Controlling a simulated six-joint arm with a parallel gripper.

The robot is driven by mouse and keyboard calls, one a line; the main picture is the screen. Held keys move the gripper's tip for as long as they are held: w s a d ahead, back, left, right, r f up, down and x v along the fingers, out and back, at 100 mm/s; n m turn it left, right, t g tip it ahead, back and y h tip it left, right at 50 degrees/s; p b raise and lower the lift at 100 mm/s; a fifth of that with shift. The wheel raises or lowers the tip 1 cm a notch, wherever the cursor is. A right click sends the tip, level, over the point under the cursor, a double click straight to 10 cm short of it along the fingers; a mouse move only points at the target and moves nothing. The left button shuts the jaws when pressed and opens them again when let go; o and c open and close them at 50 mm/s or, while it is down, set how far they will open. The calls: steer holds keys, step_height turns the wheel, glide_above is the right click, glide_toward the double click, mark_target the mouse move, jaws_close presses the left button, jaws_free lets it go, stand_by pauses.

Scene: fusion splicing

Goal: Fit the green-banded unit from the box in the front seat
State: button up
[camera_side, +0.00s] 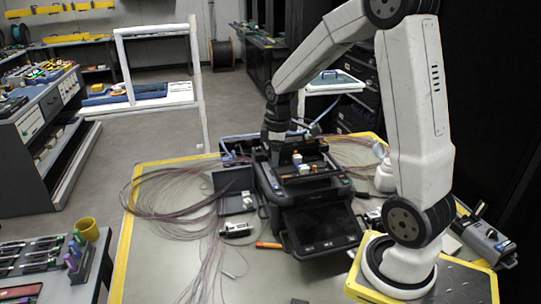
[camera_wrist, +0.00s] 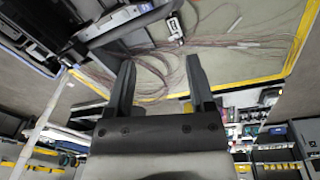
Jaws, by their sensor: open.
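The black splicer (camera_side: 318,222) stands mid-table in the side view. Small white and orange parts (camera_side: 300,165) sit on its top; which seat they occupy is too small to tell. A dark open box (camera_side: 228,180) is left of the splicer, with a small white piece (camera_side: 248,200) at its right side. No green band can be made out on any unit. My gripper (camera_wrist: 160,75) is open, with nothing between its fingers in the wrist view. In the side view it is over the rear of the splicer, its fingertips largely hidden.
A white-and-black part (camera_side: 237,230) lies on the table left of the splicer; an orange-tipped tool (camera_side: 269,245) lies near it. Loose fibres (camera_side: 165,200) spread over the left of the table.

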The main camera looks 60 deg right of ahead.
steer(key=s+a+f+m+t, duration=0.1)
steer(key=s+a+f+m, duration=0.1)
steer(key=a, duration=0.6)
steer(key=s+a+f+m, duration=0.2)
steer(key=s+a, duration=0.3)
steer(key=a, duration=0.4)
steer(key=shift+s+a+m+t, duration=0.3)
steer(key=shift+m+t, duration=0.1)
steer(key=shift+m, duration=0.4)
steer(key=shift+w, duration=0.1)
